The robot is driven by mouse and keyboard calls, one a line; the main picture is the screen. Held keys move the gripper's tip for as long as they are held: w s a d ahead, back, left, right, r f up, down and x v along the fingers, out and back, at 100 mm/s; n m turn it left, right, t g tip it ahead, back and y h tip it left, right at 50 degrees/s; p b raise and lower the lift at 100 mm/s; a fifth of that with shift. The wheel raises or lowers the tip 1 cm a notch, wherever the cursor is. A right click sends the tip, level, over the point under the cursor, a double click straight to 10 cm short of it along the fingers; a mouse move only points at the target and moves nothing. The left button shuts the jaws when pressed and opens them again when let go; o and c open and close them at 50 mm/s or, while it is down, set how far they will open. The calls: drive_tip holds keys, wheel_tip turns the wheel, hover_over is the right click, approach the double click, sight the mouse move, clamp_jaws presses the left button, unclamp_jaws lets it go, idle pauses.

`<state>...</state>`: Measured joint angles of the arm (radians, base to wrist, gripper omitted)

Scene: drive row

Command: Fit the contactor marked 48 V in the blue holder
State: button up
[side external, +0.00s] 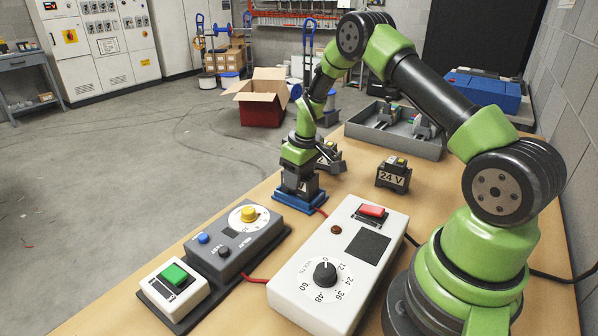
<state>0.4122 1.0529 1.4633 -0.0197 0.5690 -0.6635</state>
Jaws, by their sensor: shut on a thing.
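My gripper (297,172) points down over the blue holder (301,202) on the wooden bench. It is shut on a dark grey contactor (306,187), which is upright in or directly over the holder. I cannot tell whether it is fully seated. Only a "V" of its label shows; the number is hidden by the gripper. A second contactor (329,158) stands just behind, partly hidden by my wrist, its label not readable. A contactor marked 24 V (393,176) stands apart to the right.
A white voltage box (343,262) with a black dial and red button stands in front. A grey control box (236,238) and a green-button box (174,287) are at front left. A grey tray (418,147) with parts is at the back. Red wires run near the holder.

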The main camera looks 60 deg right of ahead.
drive_tip(key=shift+f, duration=0.45)
idle(0.7)
drive_tip(key=o, duration=1.2)
drive_tip(key=r, duration=0.3)
drive_tip(key=s+r, duration=0.1)
drive_tip(key=r, duration=0.5)
drive_tip(key=shift+s+r, duration=0.25)
drive_tip(key=shift+r, duration=0.15)
drive_tip(key=s+a+r+m+t, duration=0.1)
drive_tip(key=s+a+r, duration=0.2)
drive_tip(key=a+r, duration=0.3)
drive_tip(key=s+a+r+m+t, duration=0.1)
drive_tip(key=s+a+r+t, duration=0.2)
drive_tip(key=r, duration=0.5)
drive_tip(key=s+a+r+m+y, duration=0.1)
drive_tip(key=s+a+r, duration=0.1)
drive_tip(key=s+a, duration=0.2)
drive_tip(key=s+a+r+m+t+y, duration=0.1)
drive_tip(key=s+a, duration=0.3)
drive_tip(key=s, duration=0.7)
drive_tip(key=shift+a+r, duration=0.4)
drive_tip(key=shift+r, duration=0.1)
